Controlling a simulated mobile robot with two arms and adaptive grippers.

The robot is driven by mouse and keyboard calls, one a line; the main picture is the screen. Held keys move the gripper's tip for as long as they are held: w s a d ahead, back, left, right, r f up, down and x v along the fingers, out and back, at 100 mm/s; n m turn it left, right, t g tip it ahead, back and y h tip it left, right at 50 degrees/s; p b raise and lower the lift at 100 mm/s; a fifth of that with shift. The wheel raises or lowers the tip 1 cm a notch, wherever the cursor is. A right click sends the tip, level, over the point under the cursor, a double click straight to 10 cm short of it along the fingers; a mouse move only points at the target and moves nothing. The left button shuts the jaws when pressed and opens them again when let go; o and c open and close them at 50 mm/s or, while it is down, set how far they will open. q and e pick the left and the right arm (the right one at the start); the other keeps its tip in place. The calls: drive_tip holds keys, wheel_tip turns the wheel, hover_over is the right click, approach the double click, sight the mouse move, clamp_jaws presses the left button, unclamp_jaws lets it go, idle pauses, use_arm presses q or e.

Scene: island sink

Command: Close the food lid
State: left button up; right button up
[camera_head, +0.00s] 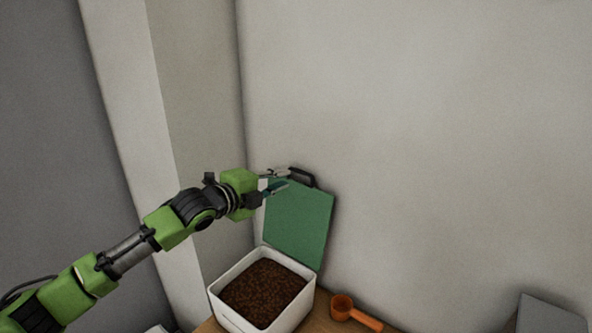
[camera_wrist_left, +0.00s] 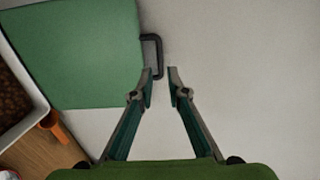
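The green food lid (camera_head: 299,222) stands raised, nearly upright, at the back of a white food container (camera_head: 240,320) full of brown pellets (camera_head: 264,290). A dark handle (camera_head: 303,177) sits on the lid's top edge. My left gripper (camera_head: 283,179) is at that top edge, close to the handle. In the left wrist view the lid (camera_wrist_left: 80,50) is at upper left, and the handle (camera_wrist_left: 155,42) is just beyond the left fingertip. The gripper's fingers (camera_wrist_left: 160,82) are apart with nothing between them. I cannot tell whether a finger touches the handle. My right gripper is not in view.
An orange scoop (camera_head: 354,313) lies on the wooden surface (camera_head: 318,322) right of the container. Walls (camera_head: 430,130) stand close behind the lid and to its left. A grey object (camera_head: 548,316) is at lower right.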

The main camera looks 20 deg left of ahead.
sight(300, 172)
use_arm(q)
drive_tip(key=p+x, duration=0.1)
drive_tip(key=x, duration=0.6)
drive_tip(key=shift+p, duration=0.35)
clamp_jaws()
